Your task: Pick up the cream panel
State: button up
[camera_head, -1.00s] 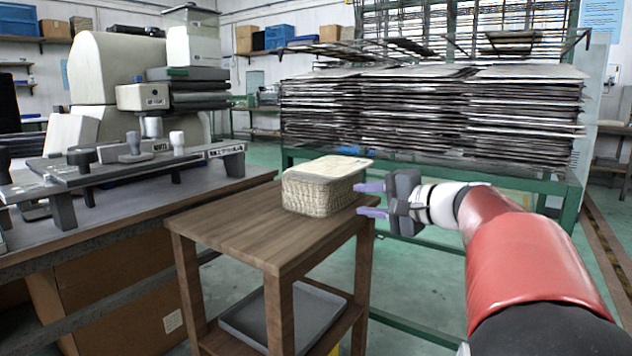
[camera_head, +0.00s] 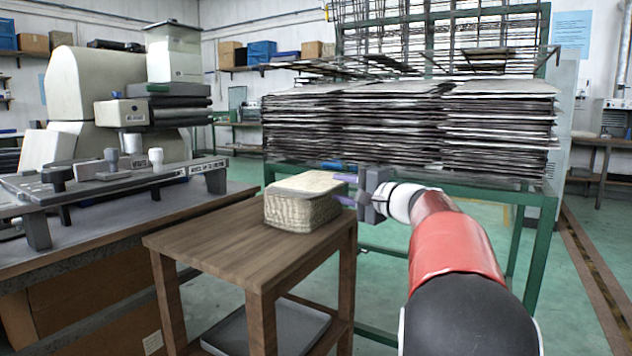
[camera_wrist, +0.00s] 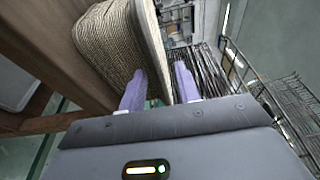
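The cream panel (camera_head: 306,182) lies flat on top of a woven basket (camera_head: 300,212), its right end sticking out past the basket's side. In the wrist view the panel (camera_wrist: 152,45) runs edge-on down into the space between my two purple fingers. My gripper (camera_head: 345,189) is at the panel's overhanging right end. The wrist view shows my gripper (camera_wrist: 160,87) open, one finger on the basket side of the panel and the other beyond it. A gap shows between the panel and the far finger; contact with the near finger is unclear.
The basket stands on a brown wooden table (camera_head: 215,240) with a grey tray (camera_head: 265,330) on its lower shelf. A green-framed rack with stacked dark sheets (camera_head: 400,125) stands close behind. A bench with a machine (camera_head: 110,180) is at left. Open green floor lies at right.

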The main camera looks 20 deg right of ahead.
grip_shut()
jog(key=shift+r, duration=0.1)
